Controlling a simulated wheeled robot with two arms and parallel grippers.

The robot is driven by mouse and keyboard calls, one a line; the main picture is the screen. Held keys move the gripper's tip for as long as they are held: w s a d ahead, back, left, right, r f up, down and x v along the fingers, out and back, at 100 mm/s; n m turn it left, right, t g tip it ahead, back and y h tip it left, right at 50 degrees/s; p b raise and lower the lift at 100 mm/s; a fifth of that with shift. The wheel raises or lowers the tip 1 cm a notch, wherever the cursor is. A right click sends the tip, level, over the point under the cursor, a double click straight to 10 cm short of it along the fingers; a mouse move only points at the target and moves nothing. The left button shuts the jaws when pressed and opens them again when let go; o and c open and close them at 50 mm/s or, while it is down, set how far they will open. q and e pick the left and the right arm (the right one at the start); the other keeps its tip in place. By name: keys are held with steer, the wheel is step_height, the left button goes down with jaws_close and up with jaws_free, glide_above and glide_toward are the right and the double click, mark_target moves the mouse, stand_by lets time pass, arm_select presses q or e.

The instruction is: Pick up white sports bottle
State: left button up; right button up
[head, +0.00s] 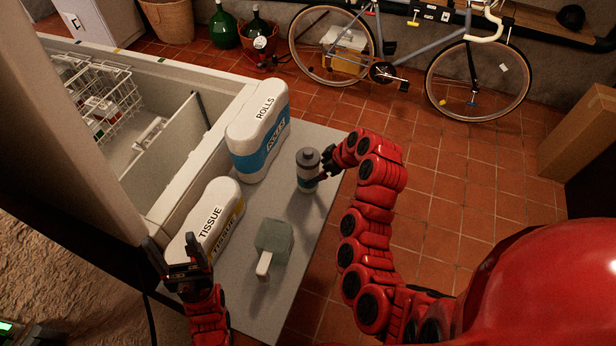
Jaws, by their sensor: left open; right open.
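My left gripper (172,257) is open and empty at the lower left, by the near end of the tissue pack.
A rolls pack (262,130) stands left of the bottle, and a tissue pack (212,218) lies nearer. A green-grey block-shaped thing with a pale handle (272,243) lies in front. An open chest with wire baskets (92,92) is at the left. A bicycle (400,60) stands behind.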

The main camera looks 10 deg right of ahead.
mark_target(311, 152)
steer(key=shift+w+a+f+p, duration=0.2)
steer(key=shift+f+p, duration=0.15)
steer(key=shift+p, duration=0.2)
steer(key=p+x, duration=0.1)
steer(key=x, duration=0.2)
steer(key=shift+w+f+p, duration=0.2)
steer(key=shift+w+p, duration=0.05)
steer(key=shift+p, duration=0.1)
steer(key=shift+w+a+f, duration=0.1)
steer(key=shift+a+f, duration=0.05)
steer(key=shift+f, duration=0.2)
jaws_close()
steer(key=shift+w+r, duration=0.1)
steer(key=shift+r, duration=0.05)
steer(key=shift+r+b, duration=0.4)
steer(key=shift+r, duration=0.2)
step_height(311, 152, up, 8)
steer(key=b, duration=0.3)
steer(key=shift+r, duration=0.3)
